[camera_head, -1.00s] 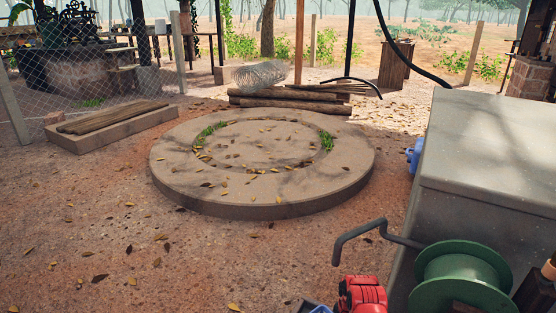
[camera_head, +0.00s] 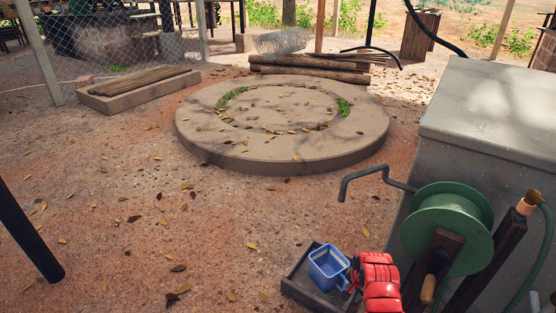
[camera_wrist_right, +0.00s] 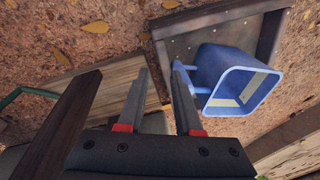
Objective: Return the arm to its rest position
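My right arm, red, shows in the lower right of the head view, with its gripper (camera_head: 352,277) beside a blue cup (camera_head: 328,268). The cup stands in a dark shallow tray (camera_head: 299,283). In the right wrist view my right gripper (camera_wrist_right: 162,75) has its two fingers apart with nothing held between them. The blue cup also shows there (camera_wrist_right: 238,82), its handle close to the right-hand fingertip; I cannot tell if they touch. The tray (camera_wrist_right: 268,42) shows behind the cup. My left gripper is not in view.
A green reel (camera_head: 447,225) with a crank and a grey block (camera_head: 490,130) stand at the right, close to my right arm. A round stone slab (camera_head: 285,155) lies ahead. Logs (camera_head: 310,75) lie behind it. The leaf-strewn ground at middle left is clear.

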